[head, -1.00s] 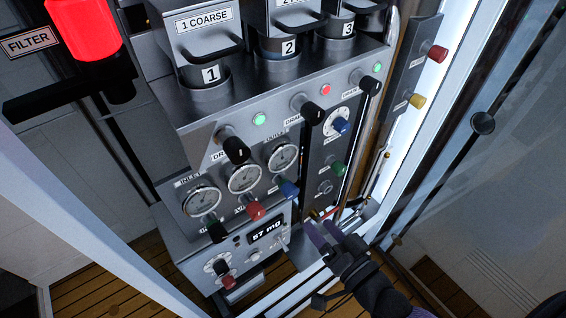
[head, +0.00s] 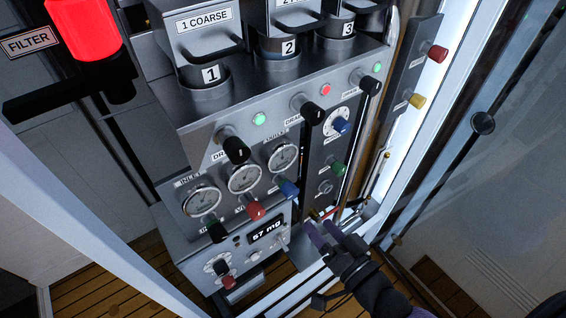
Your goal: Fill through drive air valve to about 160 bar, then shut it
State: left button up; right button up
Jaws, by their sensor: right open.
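The panel's small labels are too small to read, so I cannot tell which control is the drive air valve. Three round gauges stand in a slanting row: the one labelled INLET (head: 202,201), a middle gauge (head: 244,178) and a right gauge (head: 283,157). Their needles are too small to read in bar. A small brass fitting with a red handle (head: 316,214) sits low on the panel's right side. My left gripper is not in view.
Black (head: 217,230), red (head: 253,210), blue (head: 289,190) and green (head: 338,168) knobs stick out around the gauges. A vertical pipe (head: 357,160) and a white frame (head: 400,190) stand close right. A red lamp (head: 85,28) is at upper left.

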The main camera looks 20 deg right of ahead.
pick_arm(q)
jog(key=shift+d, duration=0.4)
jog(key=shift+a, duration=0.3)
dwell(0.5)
